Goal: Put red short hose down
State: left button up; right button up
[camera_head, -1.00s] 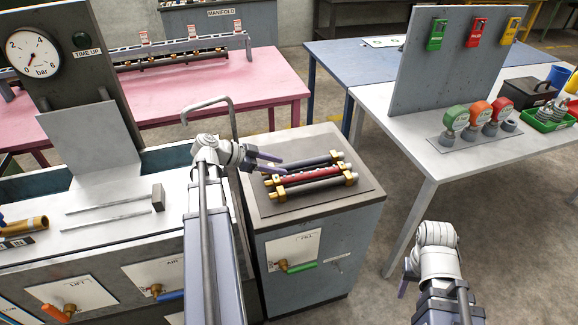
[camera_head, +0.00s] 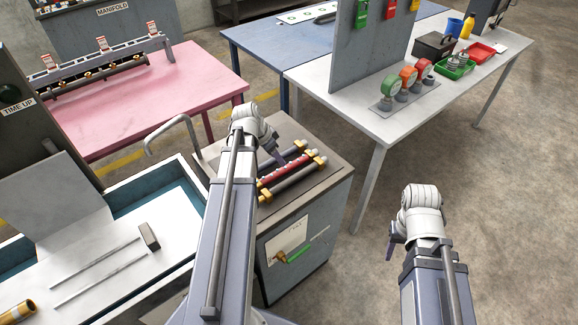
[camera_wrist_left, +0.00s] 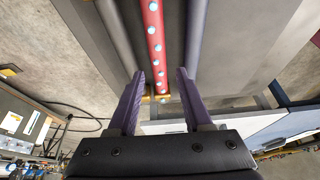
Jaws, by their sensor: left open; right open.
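The red short hose (camera_head: 284,174), with pale dots along it, lies between darker hoses on the top of a grey cabinet (camera_head: 338,168). My left gripper (camera_head: 276,160) is over the left part of this row and partly hides it. In the left wrist view, its two purple fingers (camera_wrist_left: 160,75) are apart, and the red hose (camera_wrist_left: 154,35) runs between and beyond their tips, with nothing gripped. Whether a finger touches the hose cannot be told. My right gripper (camera_head: 393,242) is open and empty above the floor, right of the cabinet.
Brass fittings (camera_head: 265,195) sit at the hose ends. A curved pipe (camera_head: 172,128) rises by the basin at left. The white table (camera_head: 372,132) with gauges stands behind at right. Open floor (camera_head: 500,200) lies right of the cabinet.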

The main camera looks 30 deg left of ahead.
aim_at(287, 166)
pick_arm(q)
jog(key=shift+b+x, duration=1.05)
jog(key=shift+x, duration=0.15)
jog(key=b+x, duration=0.4)
jog(key=x, duration=0.1)
jog(key=shift+w+d+b, duration=0.35)
jog(key=shift+w+b, duration=0.05)
grip_shut()
dwell(0.4)
